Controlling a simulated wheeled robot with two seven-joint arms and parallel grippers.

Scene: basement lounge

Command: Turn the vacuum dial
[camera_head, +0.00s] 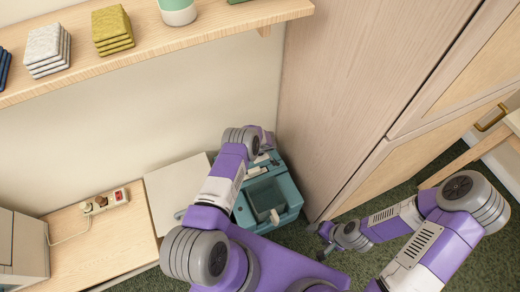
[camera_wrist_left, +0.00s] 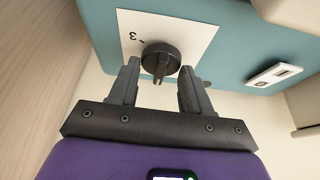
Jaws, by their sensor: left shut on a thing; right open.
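The vacuum is a teal, boxy machine (camera_head: 287,200) standing on the floor between the low wooden bench and the tall cabinet. Its dark round dial (camera_wrist_left: 160,57) shows in the left wrist view, on a white plate (camera_wrist_left: 193,28) with a "3" mark fixed to the teal panel. My left gripper (camera_wrist_left: 160,74) has one finger on each side of the dial and is shut on it. In the head view my left arm reaches over the vacuum, and the dial is hidden. My right gripper (camera_head: 319,242) is open and empty, low over the carpet to the right of the vacuum.
A white panel with slots (camera_wrist_left: 274,75) sits right of the dial. The tall wooden cabinet (camera_head: 345,100) stands close right of the vacuum. A power strip (camera_head: 103,201) lies on the bench (camera_head: 95,245). A wall shelf (camera_head: 160,50) holds stacked cloths. Green carpet is free around my right gripper.

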